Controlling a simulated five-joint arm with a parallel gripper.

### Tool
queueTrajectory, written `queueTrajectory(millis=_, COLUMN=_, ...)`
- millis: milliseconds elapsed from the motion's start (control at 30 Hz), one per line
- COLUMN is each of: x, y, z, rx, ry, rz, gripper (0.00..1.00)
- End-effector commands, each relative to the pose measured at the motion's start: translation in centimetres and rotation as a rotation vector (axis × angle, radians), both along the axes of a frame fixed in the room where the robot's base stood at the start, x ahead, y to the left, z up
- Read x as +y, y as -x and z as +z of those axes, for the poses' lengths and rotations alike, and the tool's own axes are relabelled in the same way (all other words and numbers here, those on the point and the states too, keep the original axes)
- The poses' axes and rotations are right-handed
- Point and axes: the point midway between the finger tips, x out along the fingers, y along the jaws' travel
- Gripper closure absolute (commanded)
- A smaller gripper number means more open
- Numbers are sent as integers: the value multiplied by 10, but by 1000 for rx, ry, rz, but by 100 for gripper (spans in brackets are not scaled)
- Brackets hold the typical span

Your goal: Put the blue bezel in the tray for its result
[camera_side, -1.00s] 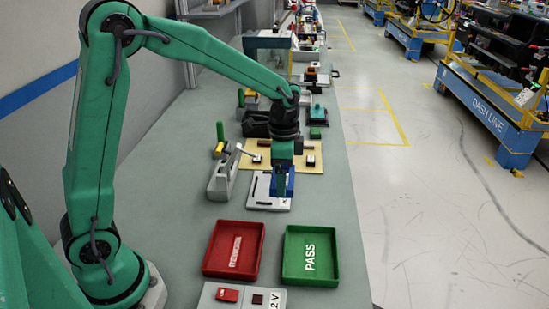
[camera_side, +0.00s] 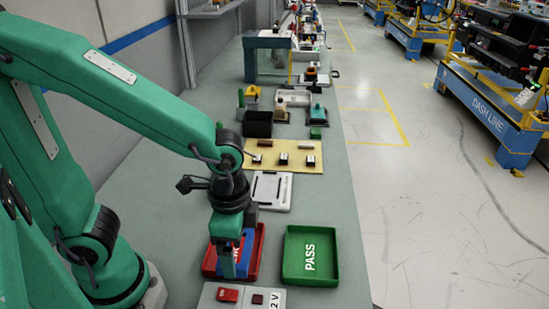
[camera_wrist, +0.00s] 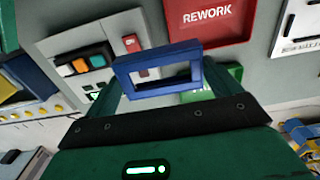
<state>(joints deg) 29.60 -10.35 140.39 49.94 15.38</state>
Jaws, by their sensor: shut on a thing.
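The blue bezel, a rectangular frame with an open window, is held between my gripper's two fingers in the wrist view (camera_wrist: 190,72). In the side view part of the bezel (camera_side: 245,246) shows beside my gripper (camera_side: 229,268), which points down in front of the red REWORK tray (camera_side: 208,263). I cannot tell whether the bezel touches the tray. The red tray also shows in the wrist view (camera_wrist: 225,35), with its bare floor and REWORK lettering in sight. The green PASS tray (camera_side: 292,271) stands to the right and is empty.
Behind that is a yellow mat (camera_side: 285,168) with several small parts. Bench surface left of the plate is clear.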

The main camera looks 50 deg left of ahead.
Motion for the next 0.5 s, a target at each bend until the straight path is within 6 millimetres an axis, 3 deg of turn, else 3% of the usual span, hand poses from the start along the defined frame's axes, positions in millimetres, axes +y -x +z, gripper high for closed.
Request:
queueTrajectory(millis=200, x=-1, y=21, z=-4, rx=0, ry=0, rz=-2, gripper=35)
queueTrajectory(millis=500, x=1, y=21, z=-6, rx=1, ry=-1, rz=1, gripper=35)
